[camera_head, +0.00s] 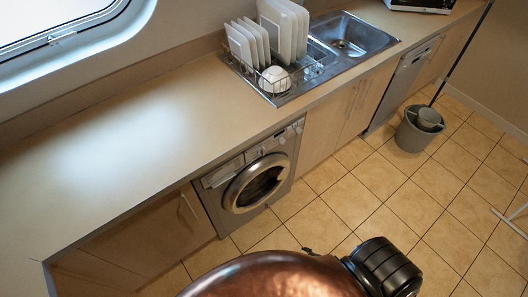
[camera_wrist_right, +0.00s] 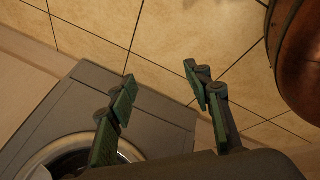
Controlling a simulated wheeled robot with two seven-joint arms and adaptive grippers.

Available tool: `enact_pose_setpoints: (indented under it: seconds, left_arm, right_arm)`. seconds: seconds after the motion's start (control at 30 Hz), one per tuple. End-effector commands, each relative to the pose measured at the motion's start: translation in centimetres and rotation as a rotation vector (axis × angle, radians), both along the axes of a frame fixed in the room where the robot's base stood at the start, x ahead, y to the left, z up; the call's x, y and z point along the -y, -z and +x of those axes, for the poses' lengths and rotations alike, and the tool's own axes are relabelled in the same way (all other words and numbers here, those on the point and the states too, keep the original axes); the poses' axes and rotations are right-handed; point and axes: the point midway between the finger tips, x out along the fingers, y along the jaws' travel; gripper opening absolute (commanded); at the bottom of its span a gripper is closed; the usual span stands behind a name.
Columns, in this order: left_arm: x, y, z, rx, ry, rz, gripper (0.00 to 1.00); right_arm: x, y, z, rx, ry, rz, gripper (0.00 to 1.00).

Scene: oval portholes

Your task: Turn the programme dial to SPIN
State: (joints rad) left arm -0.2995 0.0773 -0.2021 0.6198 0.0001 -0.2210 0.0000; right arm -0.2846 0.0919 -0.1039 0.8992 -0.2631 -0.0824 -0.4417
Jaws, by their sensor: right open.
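The grey washing machine (camera_head: 218,206) stands under the counter in the head view, its round door (camera_head: 254,184) shut. Its control panel (camera_head: 253,154) runs along the top of the front; the programme dial is too small there to make out its setting. In the right wrist view the machine's grey front (camera_wrist_right: 65,105) and part of its round door (camera_wrist_right: 75,160) show at lower left. My right gripper (camera_wrist_right: 160,76) is open and empty, its green-padded fingers apart over the floor beside the machine. In the head view my copper arm covers the bottom middle. My left gripper is out of view.
The beige counter (camera_head: 130,150) above the machine has a long bare stretch. A dish rack (camera_head: 252,80) with plates stands beside the sink (camera_head: 345,45). A grey bucket (camera_head: 412,135) with a pole stands at right. The tiled floor (camera_head: 360,205) before the machine is mostly clear.

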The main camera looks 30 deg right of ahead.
Motion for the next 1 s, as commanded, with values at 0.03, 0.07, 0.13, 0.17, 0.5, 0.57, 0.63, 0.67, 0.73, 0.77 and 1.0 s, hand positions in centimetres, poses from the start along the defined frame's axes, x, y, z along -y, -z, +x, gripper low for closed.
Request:
enact_pose_setpoints:
  seconds: [0.03, 0.07, 0.13, 0.17, 0.5, 0.57, 0.63, 0.67, 0.73, 0.77, 1.0]
  left_arm:
    - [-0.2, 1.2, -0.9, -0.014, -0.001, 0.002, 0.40]
    - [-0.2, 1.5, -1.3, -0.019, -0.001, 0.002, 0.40]
    - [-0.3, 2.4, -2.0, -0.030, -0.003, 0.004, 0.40]
    - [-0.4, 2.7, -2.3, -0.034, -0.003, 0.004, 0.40]
    - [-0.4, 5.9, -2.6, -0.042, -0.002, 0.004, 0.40]
    - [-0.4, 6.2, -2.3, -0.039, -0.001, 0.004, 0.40]
    - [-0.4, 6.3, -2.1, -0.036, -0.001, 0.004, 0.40]
    - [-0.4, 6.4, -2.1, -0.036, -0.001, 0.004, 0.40]
    - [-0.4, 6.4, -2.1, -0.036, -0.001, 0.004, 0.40]
    - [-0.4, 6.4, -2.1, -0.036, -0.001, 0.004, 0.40]
    - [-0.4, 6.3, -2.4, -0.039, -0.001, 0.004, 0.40]
  right_arm:
    - [0.9, -2.4, 5.6, 0.113, -0.147, -0.099, 0.46]
    - [1.5, -4.4, 8.6, 0.175, -0.239, -0.171, 0.46]
    - [2.6, -9.6, 15.0, 0.310, -0.450, -0.367, 0.46]
    - [3.0, -12.2, 17.5, 0.364, -0.537, -0.466, 0.46]
    - [2.9, -40.0, 30.8, 0.592, -1.223, -1.700, 0.46]
    - [2.5, -42.6, 31.1, 0.576, -1.270, -1.838, 0.46]
    - [2.1, -44.6, 31.3, 0.556, -1.306, -1.952, 0.46]
    - [2.0, -45.1, 31.4, 0.548, -1.317, -1.985, 0.46]
    - [1.7, -45.9, 31.7, 0.540, -1.330, -2.032, 0.46]
    - [1.7, -46.1, 31.9, 0.538, -1.333, -2.042, 0.46]
    - [1.3, -46.3, 35.5, 0.539, -1.334, -2.046, 0.46]
